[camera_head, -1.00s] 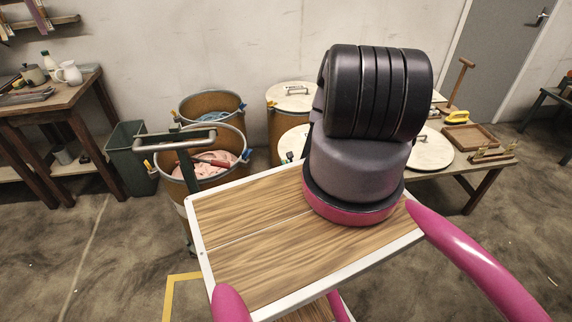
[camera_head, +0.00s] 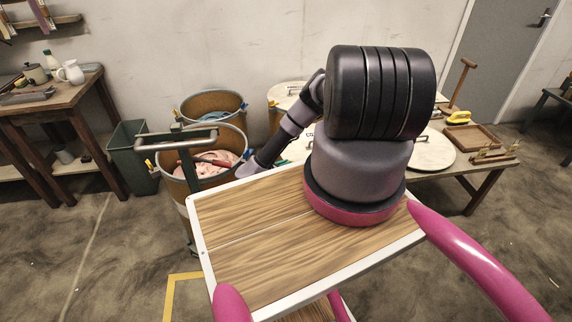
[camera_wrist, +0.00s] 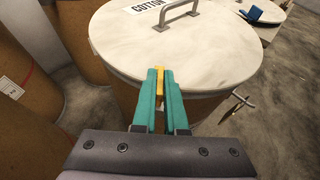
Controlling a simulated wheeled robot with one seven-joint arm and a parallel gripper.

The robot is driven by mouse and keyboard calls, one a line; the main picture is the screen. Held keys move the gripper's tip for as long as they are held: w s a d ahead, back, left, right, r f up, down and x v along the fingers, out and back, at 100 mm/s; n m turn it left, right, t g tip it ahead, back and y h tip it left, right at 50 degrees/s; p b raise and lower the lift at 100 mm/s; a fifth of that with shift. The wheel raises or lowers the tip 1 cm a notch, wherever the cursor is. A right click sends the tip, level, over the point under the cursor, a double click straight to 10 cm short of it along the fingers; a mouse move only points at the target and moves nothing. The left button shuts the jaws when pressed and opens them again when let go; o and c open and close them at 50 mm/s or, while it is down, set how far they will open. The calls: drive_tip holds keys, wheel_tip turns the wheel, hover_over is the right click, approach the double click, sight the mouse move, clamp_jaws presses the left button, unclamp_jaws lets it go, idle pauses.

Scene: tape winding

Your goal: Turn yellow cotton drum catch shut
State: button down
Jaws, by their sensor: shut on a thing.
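The cotton drum (camera_wrist: 201,108) fills the upper middle of the wrist view. Its pale round lid (camera_wrist: 128,52) lies on top, with a metal handle and a "COTTON" label (camera_wrist: 150,4). My gripper (camera_wrist: 160,76) is at the near edge of the lid. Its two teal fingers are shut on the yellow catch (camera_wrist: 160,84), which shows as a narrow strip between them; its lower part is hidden. In the head view my arm reaches down to the left past the cart, and I cannot make out the gripper there.
Another catch (camera_wrist: 238,102) sticks out from the drum's right side. Brown drums (camera_wrist: 25,115) stand close on the left. In the head view, open drums (camera_head: 213,104) stand behind the wood-topped cart (camera_head: 250,245).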

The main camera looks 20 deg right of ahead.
drive_tip(key=shift+d+m+g+h, duration=0.1)
drive_tip(key=shift+m+g+h, duration=0.4)
drive_tip(key=shift+m+g, duration=0.5)
drive_tip(key=shift+w, duration=0.1)
drive_tip(key=c, duration=1)
unclamp_jaws()
drive_tip(key=shift+o, duration=0.2)
